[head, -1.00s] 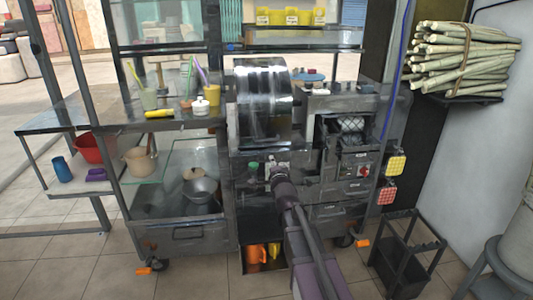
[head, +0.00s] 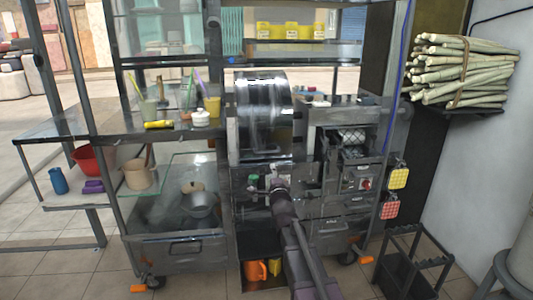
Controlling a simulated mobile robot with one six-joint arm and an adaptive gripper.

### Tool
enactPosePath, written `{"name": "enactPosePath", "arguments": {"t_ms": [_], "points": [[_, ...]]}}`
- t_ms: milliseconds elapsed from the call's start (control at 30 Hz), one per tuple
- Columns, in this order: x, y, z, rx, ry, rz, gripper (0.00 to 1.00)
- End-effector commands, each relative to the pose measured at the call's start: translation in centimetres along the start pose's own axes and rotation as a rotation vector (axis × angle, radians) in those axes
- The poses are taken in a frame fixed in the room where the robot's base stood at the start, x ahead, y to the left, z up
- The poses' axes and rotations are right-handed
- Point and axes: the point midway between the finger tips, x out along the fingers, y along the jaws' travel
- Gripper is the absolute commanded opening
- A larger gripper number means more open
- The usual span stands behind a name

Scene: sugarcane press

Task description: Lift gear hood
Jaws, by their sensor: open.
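The gear hood (head: 264,118) is a large, shiny curved metal cover in the middle of the sugarcane press (head: 345,112). It appears lowered over the machine, and what lies beneath it is hidden. My gripper (head: 279,181) is in front of the press, below the hood's lower front edge, close to the panel with a green button. It looks apart from the hood. The gripper is open, with nothing seen in it. My arm partly hides its fingers, and they are too small to see clearly.
A shelf with cups and a yellow-handled tool (head: 158,125) stands left of the hood. Yellow boxes (head: 290,31) sit on the rack above. A sugarcane bundle (head: 463,72) rests on the right wall. A black rack (head: 408,262) stands on the floor at right.

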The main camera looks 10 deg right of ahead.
Motion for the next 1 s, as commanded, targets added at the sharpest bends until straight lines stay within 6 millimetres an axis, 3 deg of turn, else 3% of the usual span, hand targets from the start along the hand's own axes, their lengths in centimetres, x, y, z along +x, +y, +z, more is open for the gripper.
{"name": "enactPosePath", "arguments": {"t_ms": [800, 1000], "points": [[11.1, -0.1, -0.1, -0.001, 0.001, 0.001, 0.52], [12.8, 0.0, -0.1, -0.001, 0.001, 0.001, 0.52]]}}
